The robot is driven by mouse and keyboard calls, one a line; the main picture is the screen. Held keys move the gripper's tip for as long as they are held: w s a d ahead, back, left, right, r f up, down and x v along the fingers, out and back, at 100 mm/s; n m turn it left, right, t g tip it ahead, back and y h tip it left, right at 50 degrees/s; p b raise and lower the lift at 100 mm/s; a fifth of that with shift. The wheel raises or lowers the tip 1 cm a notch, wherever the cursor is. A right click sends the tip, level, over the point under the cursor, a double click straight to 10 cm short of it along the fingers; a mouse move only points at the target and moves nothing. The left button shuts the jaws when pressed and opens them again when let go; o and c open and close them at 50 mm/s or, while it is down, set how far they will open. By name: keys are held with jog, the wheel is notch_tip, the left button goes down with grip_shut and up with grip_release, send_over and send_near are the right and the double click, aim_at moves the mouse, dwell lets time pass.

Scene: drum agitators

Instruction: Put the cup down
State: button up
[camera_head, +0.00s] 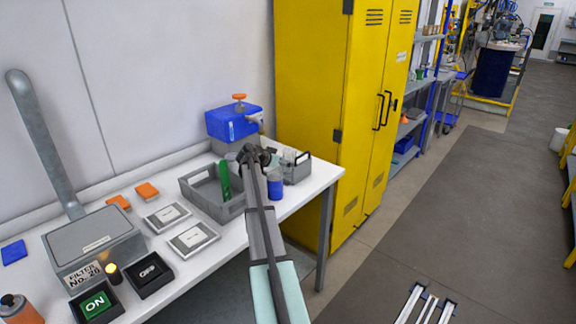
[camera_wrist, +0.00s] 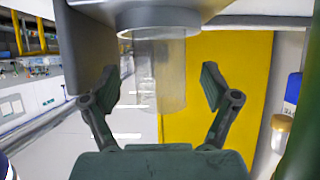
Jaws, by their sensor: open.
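A clear cup (camera_wrist: 160,75) stands between my gripper's two finger pads in the wrist view. One of its ends meets a round grey piece (camera_wrist: 158,17) at the picture's top edge. My gripper (camera_wrist: 160,88) is open, with a visible gap between each pad and the cup. In the head view my gripper (camera_head: 258,155) is small and dark, over the far part of the white table (camera_head: 215,258). I cannot clearly pick out the cup there.
A blue box with an orange knob (camera_head: 238,97) is behind my gripper. A grey tray (camera_head: 213,212) with a green item is left, a grey carrier (camera_head: 301,168) right, and a blue container (camera_head: 275,188) nearby. A yellow cabinet (camera_head: 345,110) stands beyond the table.

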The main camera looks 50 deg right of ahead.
jog(key=v, duration=0.3)
jog(key=shift+a+b, duration=0.1)
jog(key=shift+b, duration=0.25)
jog(key=shift+r, duration=0.1)
